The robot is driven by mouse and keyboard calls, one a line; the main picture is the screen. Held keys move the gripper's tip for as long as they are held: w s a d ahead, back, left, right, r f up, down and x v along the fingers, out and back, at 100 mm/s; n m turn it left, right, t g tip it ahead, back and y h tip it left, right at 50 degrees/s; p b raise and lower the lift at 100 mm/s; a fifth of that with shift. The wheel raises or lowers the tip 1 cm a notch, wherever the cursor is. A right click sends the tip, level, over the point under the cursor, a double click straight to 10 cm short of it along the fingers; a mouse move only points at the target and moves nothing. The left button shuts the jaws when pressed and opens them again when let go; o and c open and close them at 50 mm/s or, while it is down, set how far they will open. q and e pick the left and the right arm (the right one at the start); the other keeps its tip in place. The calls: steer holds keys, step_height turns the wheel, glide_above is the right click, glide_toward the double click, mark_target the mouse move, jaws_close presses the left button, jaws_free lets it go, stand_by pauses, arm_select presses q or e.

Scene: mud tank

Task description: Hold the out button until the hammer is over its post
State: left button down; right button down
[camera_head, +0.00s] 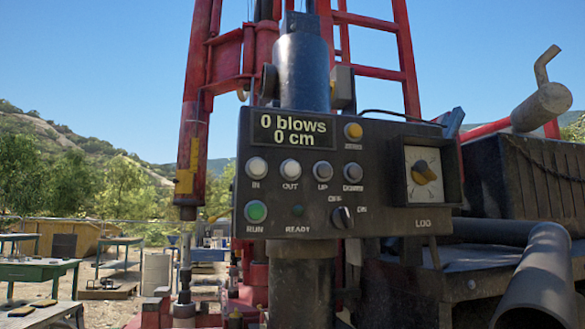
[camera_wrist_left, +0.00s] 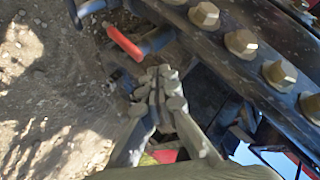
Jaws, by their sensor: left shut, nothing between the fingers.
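The black control panel (camera_head: 340,175) fills the middle of the head view; its display (camera_head: 290,130) reads 0 blows, 0 cm. The white out button (camera_head: 290,168) sits between the IN button (camera_head: 256,166) and the UP button (camera_head: 323,170), with nothing touching it. A red hammer-like column (camera_head: 195,140) with a yellow patch hangs left of the panel. A thin upright rod (camera_head: 185,265) stands below it, roughly in line; I cannot tell their depth offset. My left gripper (camera_wrist_left: 158,88) is shut and empty in the left wrist view, off the panel. My right gripper is not in view.
The wrist view shows a bolted dark beam (camera_wrist_left: 240,45) and a red-ended handle (camera_wrist_left: 124,42) close to my fingers, above bare ground. A large pipe (camera_head: 540,275) lies at right.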

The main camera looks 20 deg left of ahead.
mark_target(294, 167)
arm_select(q)
steer(key=w+d+r+m+t+h, duration=0.1)
steer(key=d+r+m+t, duration=0.1)
steer(key=r, duration=0.8)
steer(key=w+d+r+m+t, duration=0.1)
steer(key=r+m+t, duration=0.1)
steer(key=r, duration=0.7)
steer(key=s+r+m+t, duration=0.2)
steer(key=s+r+m, duration=0.1)
steer(key=r, duration=0.8)
steer(key=s+r+m+t, duration=0.2)
steer(key=s+r+m, duration=0.1)
steer(key=r, duration=0.8)
steer(key=s+a+r+m+t+p, duration=0.1)
steer(key=s+r, duration=0.4)
steer(key=r, duration=0.6)
steer(key=shift+s+r+m+t+h, duration=0.2)
steer(key=shift+s+m+t+h, duration=0.2)
steer(key=shift+m+t, duration=0.6)
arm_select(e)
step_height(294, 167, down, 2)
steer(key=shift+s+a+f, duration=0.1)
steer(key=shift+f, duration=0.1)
arm_select(q)
steer(key=shift+w, duration=0.1)
